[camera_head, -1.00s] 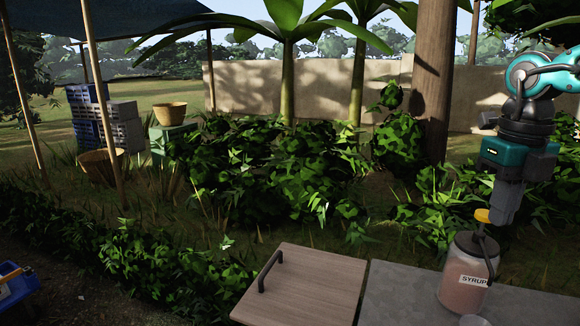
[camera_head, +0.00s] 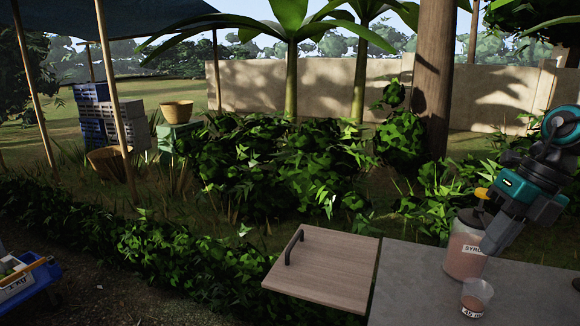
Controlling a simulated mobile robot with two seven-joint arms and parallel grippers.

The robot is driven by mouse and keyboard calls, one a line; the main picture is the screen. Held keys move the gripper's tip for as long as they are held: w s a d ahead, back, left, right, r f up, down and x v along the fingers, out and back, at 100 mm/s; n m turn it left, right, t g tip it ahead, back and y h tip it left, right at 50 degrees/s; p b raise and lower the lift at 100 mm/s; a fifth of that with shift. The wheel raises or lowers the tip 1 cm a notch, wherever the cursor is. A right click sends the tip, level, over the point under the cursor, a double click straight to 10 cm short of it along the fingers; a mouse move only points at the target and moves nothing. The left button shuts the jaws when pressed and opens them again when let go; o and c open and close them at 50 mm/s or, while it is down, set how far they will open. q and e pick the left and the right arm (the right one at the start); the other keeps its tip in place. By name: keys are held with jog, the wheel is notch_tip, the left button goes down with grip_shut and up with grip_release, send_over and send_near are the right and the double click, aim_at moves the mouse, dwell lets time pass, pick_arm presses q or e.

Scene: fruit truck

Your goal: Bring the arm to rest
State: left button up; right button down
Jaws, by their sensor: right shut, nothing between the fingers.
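My right gripper (camera_head: 490,250) hangs at the right edge, tilted with its fingers pointing down and to the left. It is shut and empty, and it overlaps the right side of the syrup jar (camera_head: 460,259) in the picture. I cannot tell whether it touches the jar. The jar is clear glass with a pinkish-brown filling, a dark lid and a yellow part at the top. My left gripper is out of view.
A small clear cup (camera_head: 477,291) with a "45 ml" label stands on the grey counter (camera_head: 415,290) before the jar. A wooden board (camera_head: 325,272) with a dark handle adjoins it on the left. A blue crate (camera_head: 45,275) is at the lower left.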

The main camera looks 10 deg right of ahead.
jog(key=s+a+f+m+t+y, duration=0.2)
jog(key=f+m+t, duration=0.4)
jog(key=f+m, duration=0.45)
jog(key=s+a+f+m+t+y, duration=0.1)
jog(key=s+a+f+m+t, duration=0.15)
jog(key=f+m+t, duration=0.75)
jog(key=s+a+f+m+g+h, duration=0.2)
jog(key=s+a+f+m+g, duration=0.1)
jog(key=a+f, duration=0.4)
jog(key=s+a+f+m+g+h, duration=0.2)
jog(key=s+a+f+m+g, duration=0.1)
jog(key=s+a+f+m, duration=0.2)
jog(key=a+f+m, duration=0.2)
jog(key=a+m, duration=0.1)
jog(key=a, duration=0.1)
jog(key=shift+s+f, duration=0.15)
jog(key=shift+f, duration=0.15)
jog(key=shift+d+m+h, duration=0.1)
jog(key=shift+m+h, duration=0.15)
jog(key=shift+h, duration=0.05)
